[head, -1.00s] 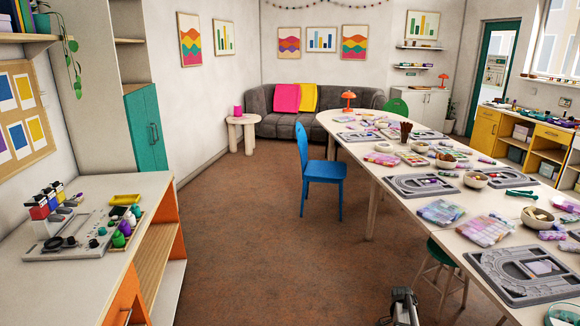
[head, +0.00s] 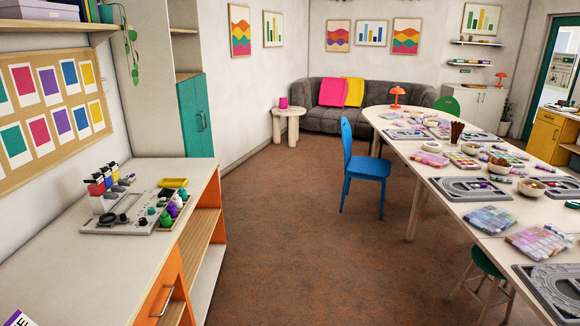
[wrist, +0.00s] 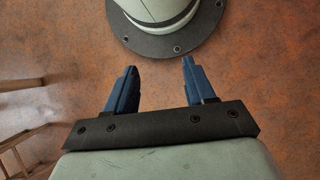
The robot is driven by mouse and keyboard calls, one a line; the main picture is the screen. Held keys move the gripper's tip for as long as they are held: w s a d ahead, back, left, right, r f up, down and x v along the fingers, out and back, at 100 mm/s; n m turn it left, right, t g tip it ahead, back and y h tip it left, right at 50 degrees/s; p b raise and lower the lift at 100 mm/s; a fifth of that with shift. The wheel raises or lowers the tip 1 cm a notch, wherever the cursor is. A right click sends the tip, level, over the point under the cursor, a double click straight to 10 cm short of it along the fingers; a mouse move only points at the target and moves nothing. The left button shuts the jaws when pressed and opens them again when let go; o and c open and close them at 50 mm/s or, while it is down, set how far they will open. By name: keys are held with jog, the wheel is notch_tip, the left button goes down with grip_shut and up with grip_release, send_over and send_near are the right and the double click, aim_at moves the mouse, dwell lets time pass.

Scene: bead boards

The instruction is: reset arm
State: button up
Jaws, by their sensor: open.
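My gripper (wrist: 160,78) shows in the wrist view with its two blue fingers apart and nothing between them. Brown floor (wrist: 255,75) lies beneath it. A round pale part with a dark, bolted rim at the top of the wrist view looks like my own base. My gripper is not visible in the head view.
A long table (head: 408,187) with bead boards (head: 470,189) and trays runs along the right. A blue chair (head: 362,180) stands at its left side. A white counter (head: 60,265) with bottles is at the left. Open floor (head: 310,240) lies between. Stool legs (wrist: 25,140) seem to show in the wrist view.

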jog(key=s, duration=0.1)
jog(key=s+a+n, duration=0.1)
jog(key=s, duration=0.1)
jog(key=s+a+n, duration=0.1)
jog(key=s, duration=0.1)
jog(key=shift+s+a, duration=0.1)
jog(key=shift+a, duration=0.05)
dwell(0.6)
